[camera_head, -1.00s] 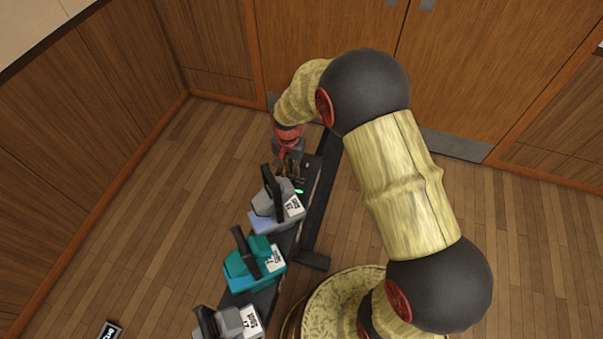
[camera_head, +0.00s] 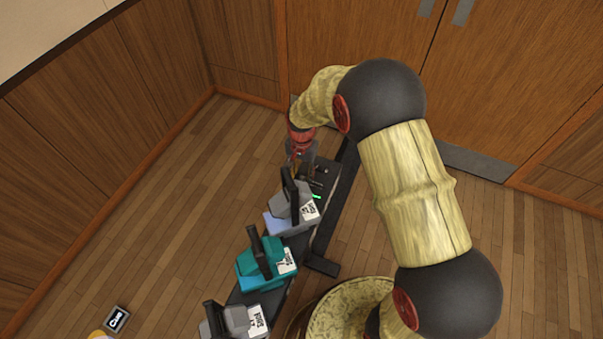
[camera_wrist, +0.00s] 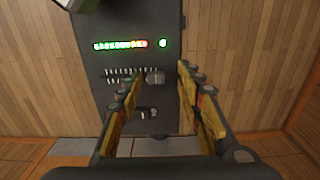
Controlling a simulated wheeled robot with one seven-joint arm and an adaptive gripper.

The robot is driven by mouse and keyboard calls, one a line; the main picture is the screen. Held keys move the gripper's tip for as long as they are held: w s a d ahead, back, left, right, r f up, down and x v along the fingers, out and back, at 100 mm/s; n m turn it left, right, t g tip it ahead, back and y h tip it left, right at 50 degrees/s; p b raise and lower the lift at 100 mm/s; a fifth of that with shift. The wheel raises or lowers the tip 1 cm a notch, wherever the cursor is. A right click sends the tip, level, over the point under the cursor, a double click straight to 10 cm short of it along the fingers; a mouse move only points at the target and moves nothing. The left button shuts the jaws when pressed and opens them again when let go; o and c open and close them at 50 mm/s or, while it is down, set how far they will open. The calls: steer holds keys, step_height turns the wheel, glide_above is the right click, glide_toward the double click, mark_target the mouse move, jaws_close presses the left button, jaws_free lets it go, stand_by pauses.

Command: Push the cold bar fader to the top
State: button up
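A dark fader panel (camera_wrist: 172,22) fills the middle of the wrist view, with a row of green-to-red lights (camera_wrist: 120,44) and a green lamp (camera_wrist: 163,43). Below the lights, a small grey fader knob (camera_wrist: 155,77) sits at the right end of a scale of white ticks. A second slot with a small knob (camera_wrist: 147,113) is lower down. I cannot read which is the cold bar fader. My gripper (camera_wrist: 161,72) is open, its yellow fingers on either side of the upper knob; contact cannot be told. In the head view my gripper (camera_head: 303,163) is over the panel's far end, partly hidden.
Double wooden doors (camera_head: 350,30) are behind. A small dark sign (camera_head: 116,320) is at lower left.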

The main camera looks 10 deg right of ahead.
mark_target(302, 177)
steer(key=shift+r, duration=0.1)
step_height(302, 177, up, 12)
stand_by(0.5)
stand_by(0.4)
